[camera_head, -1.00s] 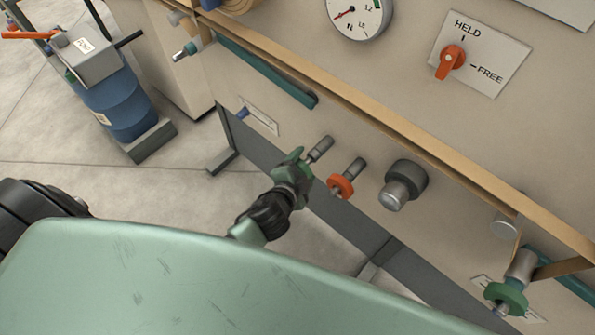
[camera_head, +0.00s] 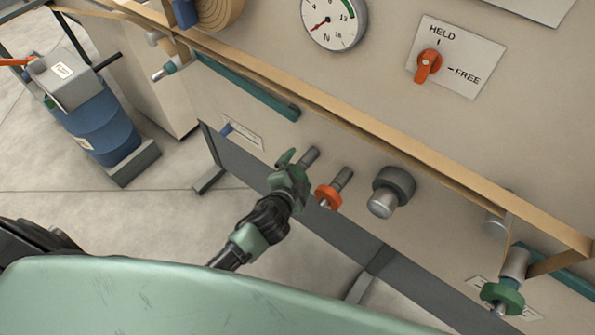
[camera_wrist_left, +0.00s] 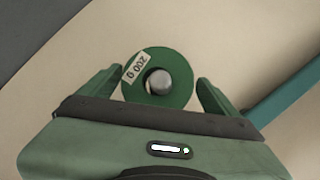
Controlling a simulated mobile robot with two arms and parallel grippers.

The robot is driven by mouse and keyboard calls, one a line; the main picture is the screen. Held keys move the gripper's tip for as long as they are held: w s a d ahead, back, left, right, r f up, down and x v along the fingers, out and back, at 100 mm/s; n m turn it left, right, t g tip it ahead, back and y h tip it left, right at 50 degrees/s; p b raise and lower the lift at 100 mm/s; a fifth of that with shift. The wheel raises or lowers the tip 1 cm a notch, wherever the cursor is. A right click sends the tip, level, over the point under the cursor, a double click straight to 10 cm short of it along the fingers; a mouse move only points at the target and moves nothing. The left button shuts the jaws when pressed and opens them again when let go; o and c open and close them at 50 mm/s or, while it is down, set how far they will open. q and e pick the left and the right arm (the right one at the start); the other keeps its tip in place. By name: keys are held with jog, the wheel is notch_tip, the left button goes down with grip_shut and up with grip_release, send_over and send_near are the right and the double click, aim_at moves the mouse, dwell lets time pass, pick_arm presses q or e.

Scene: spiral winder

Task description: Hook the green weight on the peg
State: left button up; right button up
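The green weight (camera_wrist_left: 132,88) is a disc with a white 200 g label and a round metal end at its centre, seen in the left wrist view. My left gripper (camera_wrist_left: 153,84) is open, with one finger on each side of the disc and what look like narrow gaps. There the green weight is largely hidden by the similarly coloured gripper. My right gripper is out of view.
A teal bar (camera_head: 248,86) lies above the pegs. A HELD/FREE switch (camera_head: 428,66) is higher up.

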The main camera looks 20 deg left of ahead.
pick_arm(q)
jog(key=shift+s, duration=0.1)
jog(key=shift+s+r, duration=0.15)
jog(key=shift+s, duration=0.15)
jog(key=s+a+r+n+g, duration=0.25)
jog(key=s+n+g, duration=0.25)
jog(key=s, duration=0.7)
jog(key=s+a+r+n+g, duration=0.25)
jog(key=s+n+g, duration=0.2)
jog(key=s, duration=0.75)
notch_tip(320, 180, down, 25)
jog(key=s+p, duration=0.2)
jog(key=s+a+f+g, duration=0.1)
jog(key=s+a+f, duration=0.1)
jog(key=s+f, duration=0.5)
jog(key=s+a+f+g+p, duration=0.1)
jog(key=s+f, duration=0.6)
jog(key=s, duration=0.2)
jog(key=shift+s+a+f, duration=0.35)
jog(key=shift+s, duration=0.05)
